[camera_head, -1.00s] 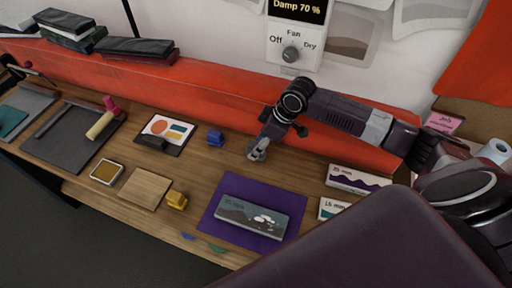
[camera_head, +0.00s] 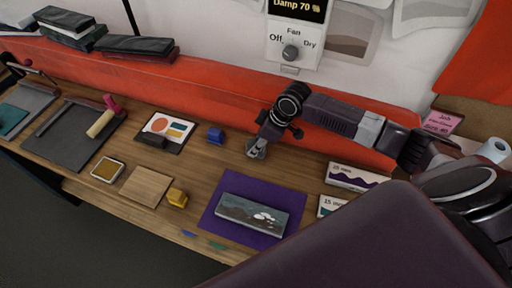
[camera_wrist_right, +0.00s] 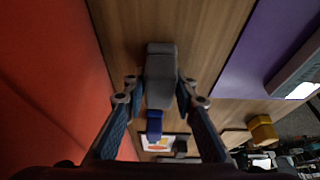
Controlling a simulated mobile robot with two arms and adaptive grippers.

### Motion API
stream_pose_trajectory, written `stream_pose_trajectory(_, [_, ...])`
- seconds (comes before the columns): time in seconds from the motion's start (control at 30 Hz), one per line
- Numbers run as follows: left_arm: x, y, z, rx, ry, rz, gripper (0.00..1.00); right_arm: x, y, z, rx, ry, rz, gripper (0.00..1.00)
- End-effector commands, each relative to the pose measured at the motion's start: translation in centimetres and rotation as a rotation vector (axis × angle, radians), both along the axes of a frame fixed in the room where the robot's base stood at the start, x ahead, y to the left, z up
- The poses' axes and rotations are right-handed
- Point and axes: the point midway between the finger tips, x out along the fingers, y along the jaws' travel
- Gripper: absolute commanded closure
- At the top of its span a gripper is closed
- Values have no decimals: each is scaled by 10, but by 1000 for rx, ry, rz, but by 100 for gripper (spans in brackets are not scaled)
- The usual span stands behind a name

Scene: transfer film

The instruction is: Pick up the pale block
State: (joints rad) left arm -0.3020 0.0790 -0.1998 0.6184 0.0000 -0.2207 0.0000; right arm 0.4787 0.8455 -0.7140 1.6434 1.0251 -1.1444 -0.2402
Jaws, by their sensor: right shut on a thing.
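The pale block (camera_wrist_right: 160,75) shows grey in the right wrist view, between the two fingertips of my right gripper (camera_wrist_right: 159,92). The right gripper is shut on it, with a blue-padded finger on each side. My left gripper is not in view.
A blue block (camera_head: 216,136) stands close to the left of the gripper. A yellow block (camera_head: 177,197) stands nearer the front edge. A purple mat (camera_head: 234,181) bears a grey picture plate (camera_head: 246,214). The red wall strip (camera_head: 210,88) runs behind the bench.

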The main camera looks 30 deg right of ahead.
Motion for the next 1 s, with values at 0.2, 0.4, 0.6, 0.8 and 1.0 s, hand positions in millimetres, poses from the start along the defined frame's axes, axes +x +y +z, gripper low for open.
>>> stream_pose_trajectory(0.2, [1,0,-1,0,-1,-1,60,1,0,5,0,-2,1,99])
stream_pose_trajectory(0.4, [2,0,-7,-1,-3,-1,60,1,0,29,0,-5,1,99])
stream_pose_trajectory(0.6, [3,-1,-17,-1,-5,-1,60,3,0,80,-1,-9,1,99])
stream_pose_trajectory(0.8, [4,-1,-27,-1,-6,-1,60,2,0,139,0,-8,0,99])
stream_pose_trajectory(1.0, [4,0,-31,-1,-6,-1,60,2,0,180,1,-6,0,99])
